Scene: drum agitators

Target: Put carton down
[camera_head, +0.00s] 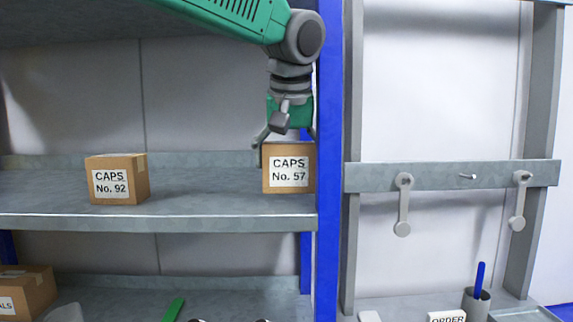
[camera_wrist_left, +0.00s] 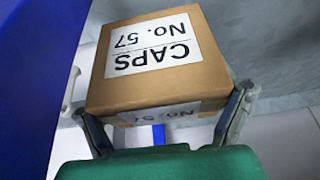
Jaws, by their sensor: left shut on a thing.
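The carton labelled CAPS No. 57 (camera_head: 289,180) is at the right end of the middle shelf (camera_head: 220,212), close to the blue post. My left gripper (camera_head: 286,140) comes down from above and is shut on this carton, with a finger on either side. In the left wrist view the carton (camera_wrist_left: 160,85) shows between the two fingers (camera_wrist_left: 168,120), its label upside down. I cannot tell whether its underside touches the shelf or hangs slightly above it. My right gripper is not in view.
A carton labelled CAPS No. 92 (camera_head: 117,180) stands on the same shelf to the left, with free shelf between. The blue post (camera_head: 329,120) is tight on the right. Another carton (camera_head: 25,290) and a green item (camera_head: 173,309) are on the level below.

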